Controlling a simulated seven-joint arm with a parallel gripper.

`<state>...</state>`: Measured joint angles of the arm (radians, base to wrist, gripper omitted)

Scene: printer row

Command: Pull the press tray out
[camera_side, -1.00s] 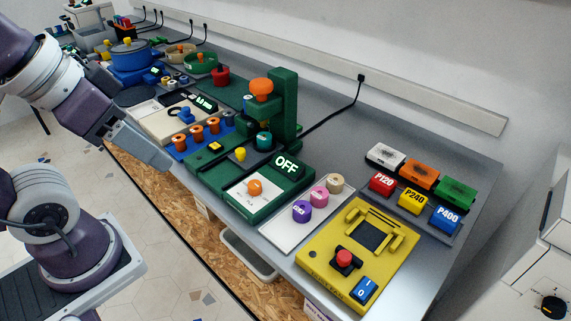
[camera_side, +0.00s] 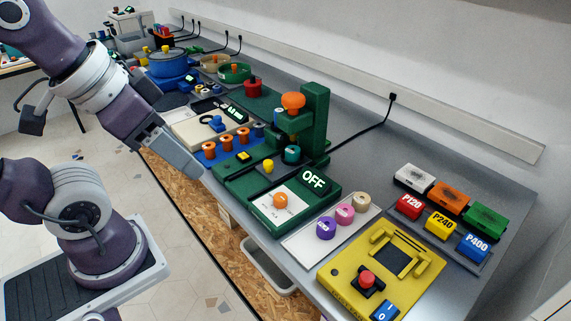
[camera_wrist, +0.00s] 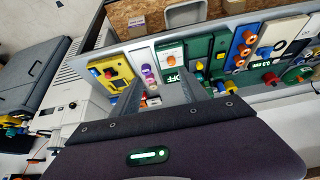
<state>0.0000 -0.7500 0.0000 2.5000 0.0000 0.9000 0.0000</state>
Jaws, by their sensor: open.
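The green press (camera_side: 315,115) stands mid-bench, with an orange knob (camera_side: 293,101) on top and an "OFF" display (camera_side: 314,179) at its base. In front, its green base carries a white plate with an orange knob (camera_side: 280,201). To the left is a green part with a yellow knob (camera_side: 268,166). I cannot tell for certain which part is the press tray. My gripper (camera_side: 196,172) is open and empty, left of the press by the bench's front edge, apart from it. In the wrist view the "OFF" display (camera_wrist: 172,77) appears between the fingers (camera_wrist: 163,90).
A yellow machine (camera_side: 345,275) with a red button stands to the right. A white board (camera_side: 310,238) with coloured knobs lies between. Orange spools on a blue rack (camera_side: 222,152) and a cream device (camera_side: 190,130) stand left. A grey bin (camera_side: 262,268) is below the front edge.

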